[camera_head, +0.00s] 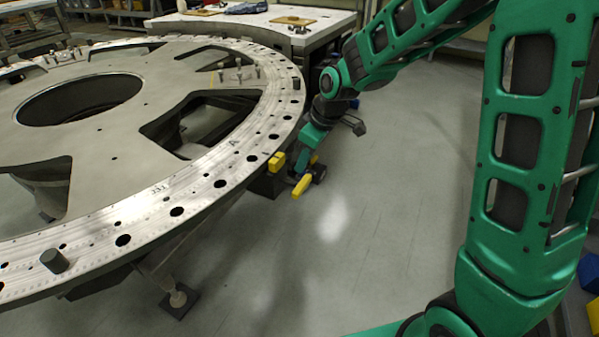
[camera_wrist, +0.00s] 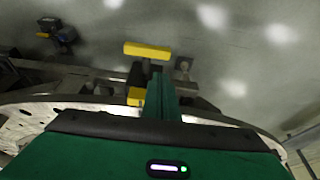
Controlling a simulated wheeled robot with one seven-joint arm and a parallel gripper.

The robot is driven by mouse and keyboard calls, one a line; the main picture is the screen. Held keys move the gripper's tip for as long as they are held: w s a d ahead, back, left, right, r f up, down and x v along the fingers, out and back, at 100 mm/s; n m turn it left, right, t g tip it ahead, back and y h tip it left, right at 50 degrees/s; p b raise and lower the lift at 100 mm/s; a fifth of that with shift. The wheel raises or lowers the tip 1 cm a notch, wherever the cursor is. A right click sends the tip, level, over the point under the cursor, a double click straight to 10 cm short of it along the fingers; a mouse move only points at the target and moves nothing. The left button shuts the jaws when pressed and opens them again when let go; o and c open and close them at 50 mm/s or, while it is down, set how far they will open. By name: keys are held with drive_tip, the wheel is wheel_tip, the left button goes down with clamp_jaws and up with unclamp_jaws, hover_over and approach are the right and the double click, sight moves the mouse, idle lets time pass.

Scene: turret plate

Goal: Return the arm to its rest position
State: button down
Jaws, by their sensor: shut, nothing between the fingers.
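My green arm reaches from the right side of the head view to the right edge of the large turret plate (camera_head: 205,172). My gripper (camera_head: 290,174), with yellow parts at its end, hangs beside the plate's rim, over the floor. It is shut and holds nothing. In the wrist view the gripper (camera_wrist: 142,75) shows its yellow parts beyond my green wrist housing, with the plate's curved edge behind. Whether the gripper touches the rim cannot be told.
A dark cylindrical pin (camera_head: 54,261) stands on the plate's near left rim. Several small bolts stand on the far rim. A white-topped workbench (camera_head: 262,25) is behind the plate. Grey floor (camera_head: 370,190) is clear between plate and arm. Blue and yellow bins sit at the right edge.

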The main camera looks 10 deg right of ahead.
drive_tip(key=shift+r, duration=0.3)
drive_tip(key=s+d+r+m+h, duration=0.1)
drive_tip(key=s+d+r+m, duration=0.25)
drive_tip(key=s+d, duration=0.4)
drive_tip(key=s+d+r+m+h, duration=0.2)
drive_tip(key=s+d+m, duration=0.25)
drive_tip(key=d, duration=0.55)
drive_tip(key=s+d+m+g, duration=0.1)
drive_tip(key=s+d+m, duration=0.1)
drive_tip(key=s, duration=0.5)
drive_tip(key=s+d+m+g, duration=0.1)
drive_tip(key=s+d+m, duration=0.2)
drive_tip(key=s, duration=0.4)
drive_tip(key=s+d+r+m, duration=0.1)
drive_tip(key=s+d+m, duration=0.2)
drive_tip(key=s, duration=0.4)
drive_tip(key=shift+s+g, duration=0.15)
drive_tip(key=shift+g, duration=0.25)
